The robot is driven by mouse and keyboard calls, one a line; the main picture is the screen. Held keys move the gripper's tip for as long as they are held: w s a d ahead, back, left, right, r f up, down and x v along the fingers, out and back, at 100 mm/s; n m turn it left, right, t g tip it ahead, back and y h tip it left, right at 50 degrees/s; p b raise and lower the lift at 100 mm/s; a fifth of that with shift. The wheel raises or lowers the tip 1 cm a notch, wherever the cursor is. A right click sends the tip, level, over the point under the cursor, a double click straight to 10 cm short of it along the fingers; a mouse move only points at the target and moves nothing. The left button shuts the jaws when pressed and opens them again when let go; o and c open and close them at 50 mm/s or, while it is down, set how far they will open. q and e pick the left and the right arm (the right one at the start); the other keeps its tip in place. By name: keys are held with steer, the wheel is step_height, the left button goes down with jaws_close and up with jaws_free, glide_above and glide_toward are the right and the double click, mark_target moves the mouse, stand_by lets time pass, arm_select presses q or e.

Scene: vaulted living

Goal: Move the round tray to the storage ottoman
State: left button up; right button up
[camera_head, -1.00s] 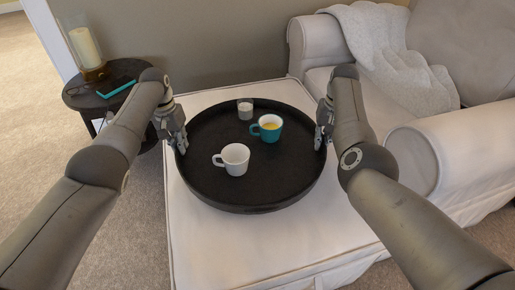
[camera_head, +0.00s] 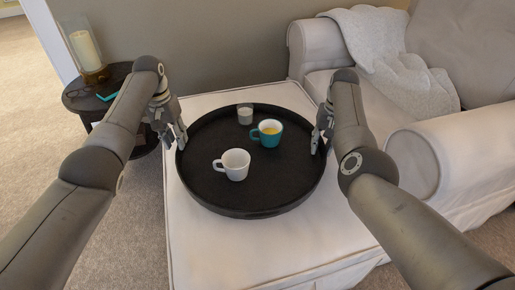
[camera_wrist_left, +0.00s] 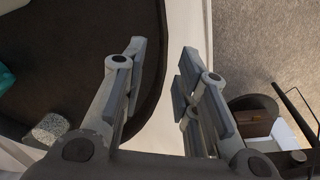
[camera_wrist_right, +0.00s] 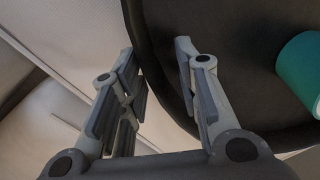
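The round black tray (camera_head: 222,190) lies flat on the white fabric-covered ottoman (camera_head: 200,245). My left gripper (camera_head: 175,138) is at the tray's left edge. My right gripper (camera_head: 321,143) is at the right edge. In the right wrist view its fingers (camera_wrist_right: 156,60) are apart, with the rim between them.
A white sofa (camera_head: 420,150) with a grey throw (camera_head: 390,60) stands close on the right. A dark round side table (camera_head: 82,102) with a candle (camera_head: 85,48) in a glass holder is at the left. Carpet (camera_head: 35,150) is free at the left.

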steer(key=shift+r, duration=0.2)
arm_select(q)
step_height(320, 180, up, 7)
steer(key=shift+a+r, duration=0.15)
steer(key=shift+a, duration=0.2)
arm_select(e)
step_height(320, 180, up, 12)
steer(key=d, duration=0.1)
steer(key=shift+f, duration=0.2)
